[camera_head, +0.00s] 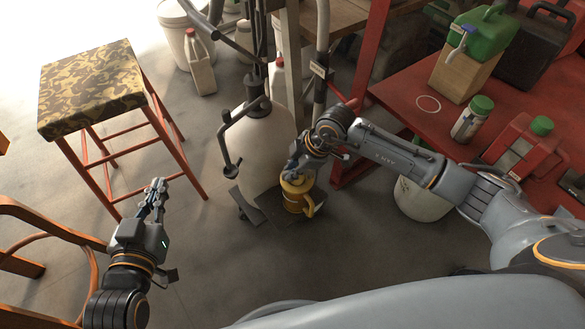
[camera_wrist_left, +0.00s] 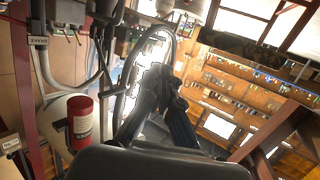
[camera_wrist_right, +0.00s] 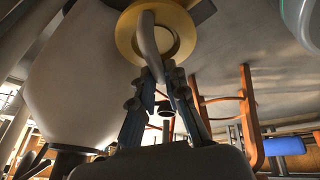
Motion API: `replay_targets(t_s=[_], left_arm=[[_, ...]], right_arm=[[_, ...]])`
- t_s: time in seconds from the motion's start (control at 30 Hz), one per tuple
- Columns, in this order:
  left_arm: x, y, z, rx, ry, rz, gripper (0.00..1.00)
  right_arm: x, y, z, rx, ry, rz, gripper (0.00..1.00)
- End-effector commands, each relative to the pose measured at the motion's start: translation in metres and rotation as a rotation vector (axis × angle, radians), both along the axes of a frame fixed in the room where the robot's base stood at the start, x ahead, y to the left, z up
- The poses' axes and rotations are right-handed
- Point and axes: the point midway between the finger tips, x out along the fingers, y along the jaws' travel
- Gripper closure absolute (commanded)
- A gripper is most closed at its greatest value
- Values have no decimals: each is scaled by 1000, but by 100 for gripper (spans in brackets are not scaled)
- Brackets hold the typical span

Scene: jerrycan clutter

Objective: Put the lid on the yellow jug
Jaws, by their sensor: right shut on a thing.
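The yellow jug (camera_head: 294,201) stands on the floor in front of the white tank, its side handle toward the lower right. My right gripper (camera_head: 292,166) is directly above the jug's top. In the right wrist view its fingertips (camera_wrist_right: 163,72) are shut on a pale curved piece (camera_wrist_right: 149,38), which appears to be the lid's grip, in front of a round yellow rim (camera_wrist_right: 124,38). I cannot tell whether the lid is seated on the jug or just above it. My left gripper (camera_head: 156,188) is empty, its fingers together, well left of the jug.
The white tank (camera_head: 262,135) stands close behind the jug. A red table (camera_head: 405,92) with containers and a white bucket (camera_head: 420,200) are on the right. A camouflage stool (camera_head: 90,88) and a wooden chair (camera_head: 45,215) are on the left. Floor between stool and jug is clear.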

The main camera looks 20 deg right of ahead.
Motion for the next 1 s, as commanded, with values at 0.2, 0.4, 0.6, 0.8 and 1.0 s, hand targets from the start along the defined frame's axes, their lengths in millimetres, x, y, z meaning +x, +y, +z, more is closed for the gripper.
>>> replay_targets(t_s=[0.2,0.4,0.6,0.8,1.0], left_arm=[[-1,1,-4,6,24,1,100],[-2,2,-7,11,42,4,100],[-4,3,-11,17,64,5,100],[-6,4,-15,22,85,6,100],[-7,5,-18,26,104,7,100]], right_arm=[[0,0,0,0,0,0,100],[0,0,0,0,0,0,100],[0,0,0,0,0,0,100],[0,0,0,0,0,0,100],[0,0,0,0,0,0,100]])
